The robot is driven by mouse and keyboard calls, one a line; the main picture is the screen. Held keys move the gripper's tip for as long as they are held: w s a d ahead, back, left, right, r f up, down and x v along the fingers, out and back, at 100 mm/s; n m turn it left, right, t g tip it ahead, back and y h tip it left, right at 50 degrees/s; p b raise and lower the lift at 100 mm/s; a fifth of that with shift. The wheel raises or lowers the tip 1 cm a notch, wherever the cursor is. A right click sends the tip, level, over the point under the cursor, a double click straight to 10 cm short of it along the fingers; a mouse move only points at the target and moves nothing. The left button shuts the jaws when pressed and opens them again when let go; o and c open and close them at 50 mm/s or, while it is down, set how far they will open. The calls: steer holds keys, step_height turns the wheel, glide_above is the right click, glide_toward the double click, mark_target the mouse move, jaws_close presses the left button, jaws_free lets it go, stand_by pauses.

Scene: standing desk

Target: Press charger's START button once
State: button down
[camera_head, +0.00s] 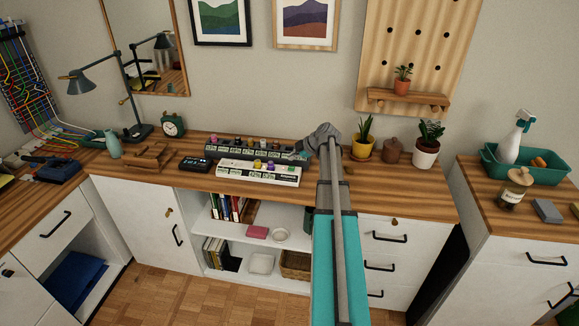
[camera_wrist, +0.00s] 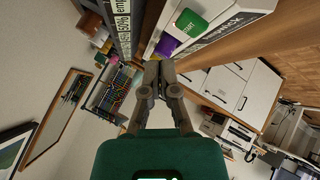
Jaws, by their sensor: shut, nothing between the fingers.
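A white charger (camera_head: 232,175) lies along the front part of the desk, with coloured items along its top. In the wrist view its end (camera_wrist: 222,32) shows at the top, carrying a green button (camera_wrist: 190,25) marked START. A purple piece (camera_wrist: 166,46) sits beside the button. My gripper (camera_wrist: 158,67) is shut and empty, with its fingertips just below the purple piece and the button in the picture. No contact with the button is visible. In the head view my gripper (camera_head: 294,156) is small and partly merged with the dark unit behind.
A long dark unit (camera_head: 225,152) with labelled slots stands close behind the charger. A small black device (camera_head: 194,164) is to its left. An alarm clock (camera_head: 172,125) and lamp (camera_head: 138,130) stand farther left. Potted plants (camera_head: 362,149) stand to the right of my arm.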

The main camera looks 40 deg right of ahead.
steer(key=shift+r+p, duration=1.15)
steer(key=shift+r, duration=0.3)
steer(key=shift+a, duration=0.25)
steer(key=s+a+f+m+g+p, duration=0.1)
steer(key=s+a+m+g, duration=0.15)
steer(key=a, duration=1.15)
steer(key=s+a+f+m+g+p, duration=0.1)
steer(key=a+f+m+g, duration=0.2)
steer(key=a, duration=1)
steer(key=s+a+r+m+g+h+p, duration=0.1)
steer(key=s+a+m+g+h, duration=0.2)
steer(key=s+a+m, duration=0.5)
steer(key=s+a, duration=0.5)
steer(key=a, duration=0.4)
steer(key=shift+r, duration=0.25)
